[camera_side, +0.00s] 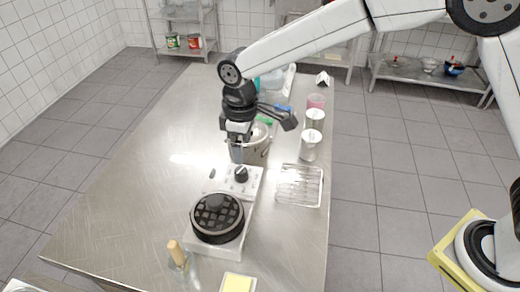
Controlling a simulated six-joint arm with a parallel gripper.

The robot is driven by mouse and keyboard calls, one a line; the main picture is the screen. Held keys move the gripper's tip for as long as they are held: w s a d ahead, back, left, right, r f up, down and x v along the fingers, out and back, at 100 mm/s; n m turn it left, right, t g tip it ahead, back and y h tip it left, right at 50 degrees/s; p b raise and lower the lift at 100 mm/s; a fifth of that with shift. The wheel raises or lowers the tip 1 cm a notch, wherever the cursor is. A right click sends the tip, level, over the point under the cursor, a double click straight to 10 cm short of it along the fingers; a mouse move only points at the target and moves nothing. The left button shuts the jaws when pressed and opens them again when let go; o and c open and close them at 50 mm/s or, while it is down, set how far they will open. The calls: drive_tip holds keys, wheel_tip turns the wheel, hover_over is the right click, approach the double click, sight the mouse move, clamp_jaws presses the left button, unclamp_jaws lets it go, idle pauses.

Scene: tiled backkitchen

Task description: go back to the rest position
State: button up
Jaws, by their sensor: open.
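My gripper (237,158) hangs over the middle of the steel table (130,185), pointing down. It is above the control end of a white appliance (225,245), near its black knob (241,174). Its jaws are small in this view, and I see nothing held between them. A round black ridged piece (217,214) sits on the near end of the appliance. A metal pot (262,148) stands just behind and to the right of my gripper, partly hidden by it.
A wooden-handled tool (176,252) and a yellow block (237,284) are at the near edge. The table's left side is clear. Shelves (430,75) stand behind.

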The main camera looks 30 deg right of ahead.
drive_tip(key=s+d+f+m+t, duration=0.1)
drive_tip(key=s+d+m, duration=0.3)
drive_tip(key=s+d, duration=0.4)
drive_tip(key=s+d+f+m+t, duration=0.1)
drive_tip(key=s+d+m, duration=0.4)
drive_tip(key=d, duration=1)
drive_tip(key=s, duration=0.3)
drive_tip(key=shift+s+d+f+t, duration=0.2)
drive_tip(key=shift+s+d+t, duration=0.1)
drive_tip(key=shift+s, duration=0.1)
